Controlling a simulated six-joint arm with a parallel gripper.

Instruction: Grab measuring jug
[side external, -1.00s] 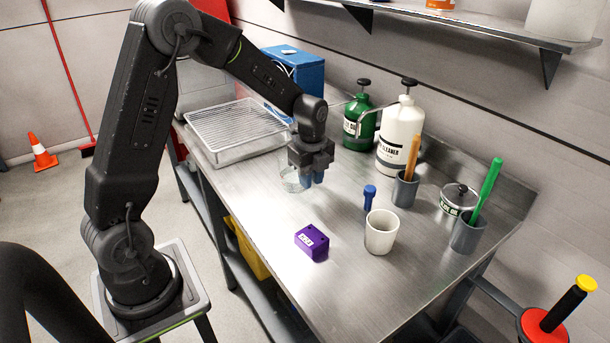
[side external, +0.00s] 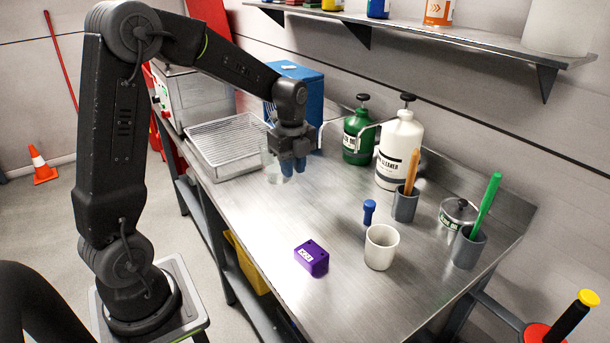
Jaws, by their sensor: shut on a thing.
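The measuring jug (side external: 273,167) is a clear, see-through vessel near the back left of the steel bench, in front of the wire-topped tray. My gripper (side external: 291,166) points down at the jug's right side and is shut on it. The jug looks upright. Its clear wall is hard to make out, and the gripper covers part of its right side. Its base seems slightly above the bench, but I cannot tell this for sure.
The wire-rack tray (side external: 226,147) is close behind and left. A blue box (side external: 300,88), green bottle (side external: 356,140) and white cleaner bottle (side external: 399,150) stand along the back. A purple block (side external: 311,258) and white cup (side external: 380,248) stand nearer; bench between is clear.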

